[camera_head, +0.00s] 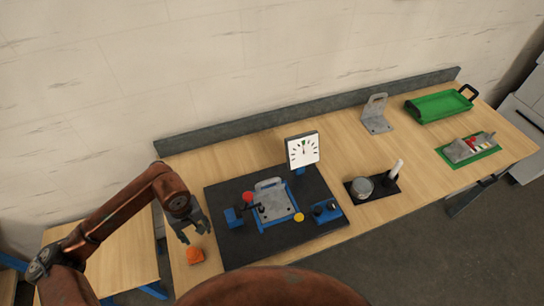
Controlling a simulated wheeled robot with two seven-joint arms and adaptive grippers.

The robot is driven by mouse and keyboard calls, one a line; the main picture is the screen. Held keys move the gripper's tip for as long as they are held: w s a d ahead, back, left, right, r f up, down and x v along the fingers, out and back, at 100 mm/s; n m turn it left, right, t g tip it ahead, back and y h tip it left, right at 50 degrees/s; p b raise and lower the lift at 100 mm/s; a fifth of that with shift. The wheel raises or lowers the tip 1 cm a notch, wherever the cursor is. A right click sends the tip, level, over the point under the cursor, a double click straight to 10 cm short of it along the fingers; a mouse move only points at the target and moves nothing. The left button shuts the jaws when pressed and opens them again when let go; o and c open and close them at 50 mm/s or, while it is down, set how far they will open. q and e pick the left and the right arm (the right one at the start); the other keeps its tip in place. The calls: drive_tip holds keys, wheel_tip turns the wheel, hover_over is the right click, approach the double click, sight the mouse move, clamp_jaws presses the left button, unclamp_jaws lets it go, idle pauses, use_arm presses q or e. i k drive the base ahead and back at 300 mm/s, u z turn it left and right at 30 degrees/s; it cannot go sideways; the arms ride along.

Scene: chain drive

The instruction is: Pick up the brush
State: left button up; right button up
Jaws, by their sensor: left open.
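What looks like the brush (396,169) is a pale, slim upright piece, tilted slightly, on a small black tray (377,193) at the middle right of the bench. A grey round pot (362,187) stands beside it on the same tray. Its bristles cannot be made out. My left gripper (196,235) is open and empty near the bench's left end, above and behind an orange piece (195,255). It is well to the left of the brush, with the black mat between them. My right gripper is out of view.
A black mat (229,252) carries a blue-and-grey fixture (275,204) with red and yellow knobs. A white dial (302,150) stands behind it. A grey ledge (330,105) runs behind.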

sight(399, 163)
drive_tip(key=z, duration=1.3)
